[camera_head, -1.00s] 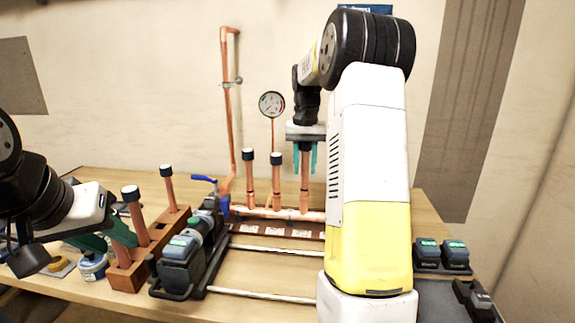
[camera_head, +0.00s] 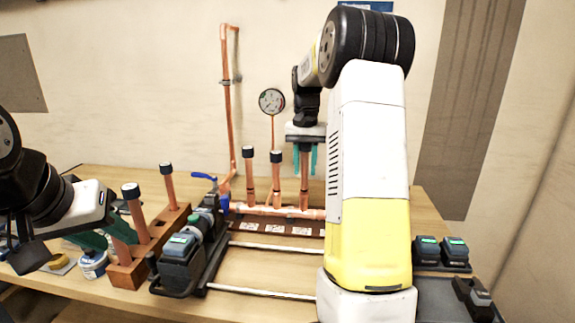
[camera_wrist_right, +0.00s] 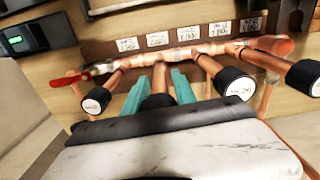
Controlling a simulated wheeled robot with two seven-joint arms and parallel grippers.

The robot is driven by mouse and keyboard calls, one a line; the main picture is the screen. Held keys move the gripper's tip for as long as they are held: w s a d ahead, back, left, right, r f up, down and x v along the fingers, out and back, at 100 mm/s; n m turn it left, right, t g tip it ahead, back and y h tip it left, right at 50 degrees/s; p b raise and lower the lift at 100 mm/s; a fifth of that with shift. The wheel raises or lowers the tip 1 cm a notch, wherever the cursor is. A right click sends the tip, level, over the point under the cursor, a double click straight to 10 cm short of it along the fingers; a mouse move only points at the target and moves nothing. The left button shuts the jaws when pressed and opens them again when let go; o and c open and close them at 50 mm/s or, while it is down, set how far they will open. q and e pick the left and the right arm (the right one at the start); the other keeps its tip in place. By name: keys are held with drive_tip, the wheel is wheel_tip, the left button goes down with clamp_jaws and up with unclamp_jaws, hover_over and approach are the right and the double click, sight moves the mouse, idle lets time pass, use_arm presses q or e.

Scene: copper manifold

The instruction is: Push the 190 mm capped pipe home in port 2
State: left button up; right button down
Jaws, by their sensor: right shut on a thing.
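My right gripper (camera_head: 304,160) points straight down over the copper manifold (camera_head: 280,212). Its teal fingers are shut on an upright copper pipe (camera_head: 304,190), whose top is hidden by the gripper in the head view. The pipe's lower end meets the manifold; I cannot tell how deep it sits. In the right wrist view the held pipe (camera_wrist_right: 159,78) stands between the fingers (camera_wrist_right: 158,92). Capped pipes stand on both sides of it there (camera_wrist_right: 97,100) (camera_wrist_right: 237,88). My left gripper (camera_head: 108,236) is at the wooden rack; its grip is unclear.
The wooden pipe rack (camera_head: 125,275) holds capped pipes at the left. A black press tool (camera_head: 180,262) lies beside it. A pressure gauge (camera_head: 271,101) stands behind the manifold. Batteries (camera_head: 440,250) are at the right. My right arm hides the manifold's right end.

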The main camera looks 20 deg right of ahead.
sight(305, 145)
drive_tip(key=shift+f, duration=0.4)
idle(0.8)
drive_tip(key=c, duration=0.9)
unclamp_jaws()
drive_tip(key=o, duration=0.5)
drive_tip(key=shift+c, duration=0.2)
drive_tip(key=shift+r, duration=3.5)
